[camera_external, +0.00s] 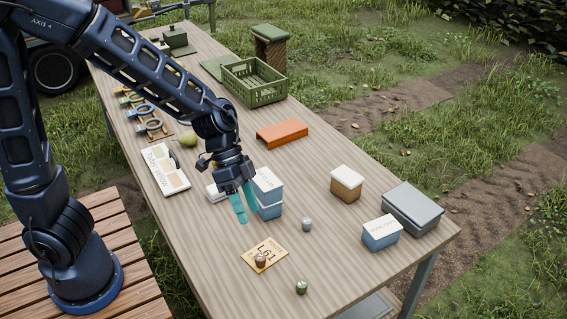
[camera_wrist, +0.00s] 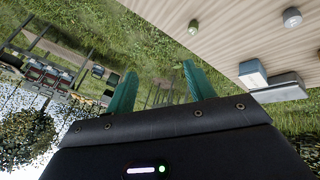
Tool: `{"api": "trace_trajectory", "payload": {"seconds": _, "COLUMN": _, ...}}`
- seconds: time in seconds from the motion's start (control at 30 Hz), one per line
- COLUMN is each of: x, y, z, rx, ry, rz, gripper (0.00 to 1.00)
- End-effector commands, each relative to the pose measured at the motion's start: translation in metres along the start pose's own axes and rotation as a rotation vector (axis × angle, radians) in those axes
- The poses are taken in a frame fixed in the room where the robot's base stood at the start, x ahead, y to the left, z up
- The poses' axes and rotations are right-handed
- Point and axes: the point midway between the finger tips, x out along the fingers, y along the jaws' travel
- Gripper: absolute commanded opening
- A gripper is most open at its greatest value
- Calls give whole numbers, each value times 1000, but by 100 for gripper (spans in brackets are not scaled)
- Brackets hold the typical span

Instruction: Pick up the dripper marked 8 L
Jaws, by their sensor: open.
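Small drippers stand on the wooden table: a grey one (camera_external: 307,224) near the middle, a green one (camera_external: 301,287) near the front edge, and a brown one (camera_external: 260,260) on a tan card (camera_external: 268,250) with printed lettering. I cannot read an 8 L mark on any of them. The green one (camera_wrist: 193,27) and the grey one (camera_wrist: 292,17) also show at the top of the wrist view. My gripper (camera_external: 245,206) has teal fingers, open and empty. It is above the table, up and left of the grey dripper. The fingers also show in the wrist view (camera_wrist: 160,88).
Stacked blue-and-white boxes (camera_external: 267,190) stand close beside my gripper. A brown box (camera_external: 346,184), a blue box (camera_external: 381,233) and a grey case (camera_external: 413,208) are to the right. An orange bracket (camera_external: 282,134) and green crate (camera_external: 235,85) are farther back. The front of the table has free room.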

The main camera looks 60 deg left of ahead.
Motion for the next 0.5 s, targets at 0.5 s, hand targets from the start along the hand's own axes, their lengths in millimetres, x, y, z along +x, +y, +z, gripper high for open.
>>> {"api": "trace_trajectory", "payload": {"seconds": 0.5, "x": 122, "y": -42, "z": -23, "rx": 279, "ry": -59, "rz": -103, "gripper": 54}}
